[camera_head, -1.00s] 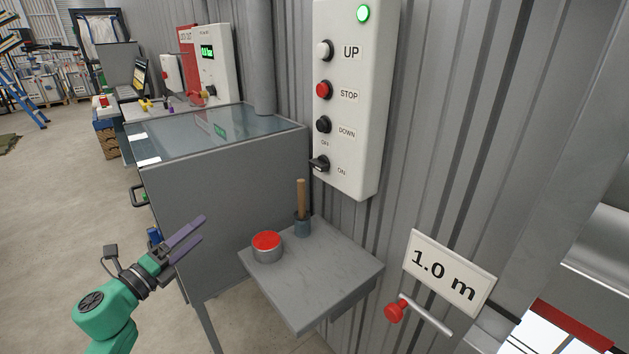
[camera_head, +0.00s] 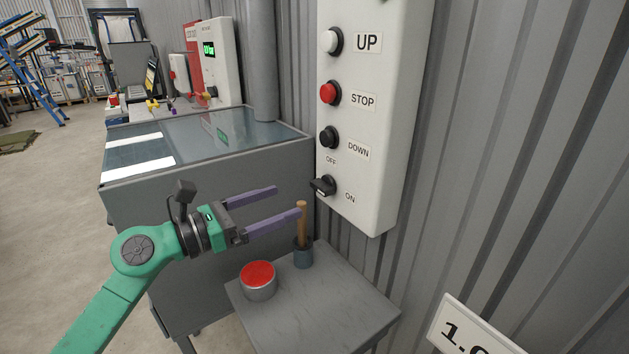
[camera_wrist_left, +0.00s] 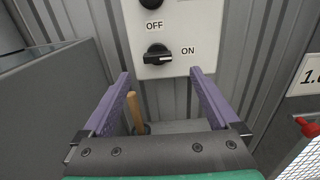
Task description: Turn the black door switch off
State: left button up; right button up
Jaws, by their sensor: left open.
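The black door switch (camera_head: 323,187) is at the bottom of the white control panel (camera_head: 372,120), with OFF printed above it and ON to its right. In the left wrist view the switch (camera_wrist_left: 157,55) has its handle lying about level, its pale-marked end toward ON. My left gripper (camera_head: 289,200) is open and empty, with purple fingers pointing at the panel. In the left wrist view the switch shows between and beyond the fingertips (camera_wrist_left: 160,74), apart from them. My right gripper is out of view.
Below is a grey shelf (camera_head: 330,310) with a red-topped tin (camera_head: 258,280) and a wooden handle (camera_head: 302,222) standing in a dark cup (camera_head: 303,253), close to the fingers in the picture. A grey cabinet (camera_head: 240,245) stands left. UP, STOP and DOWN buttons sit above the switch.

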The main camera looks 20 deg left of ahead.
aim_at(317, 189)
pick_arm(q)
jog(key=p+x, duration=0.2)
jog(key=x, duration=0.6)
jog(key=shift+w+a+r+p, duration=0.15)
jog(key=shift+w+p, duration=0.1)
jog(key=shift+p, duration=0.15)
jog(key=shift+w+d, duration=0.2)
jog(key=shift+d, duration=0.05)
jog(key=shift+w+d+f, duration=0.1)
jog(key=shift+f, duration=0.2)
jog(key=c, duration=1.4)
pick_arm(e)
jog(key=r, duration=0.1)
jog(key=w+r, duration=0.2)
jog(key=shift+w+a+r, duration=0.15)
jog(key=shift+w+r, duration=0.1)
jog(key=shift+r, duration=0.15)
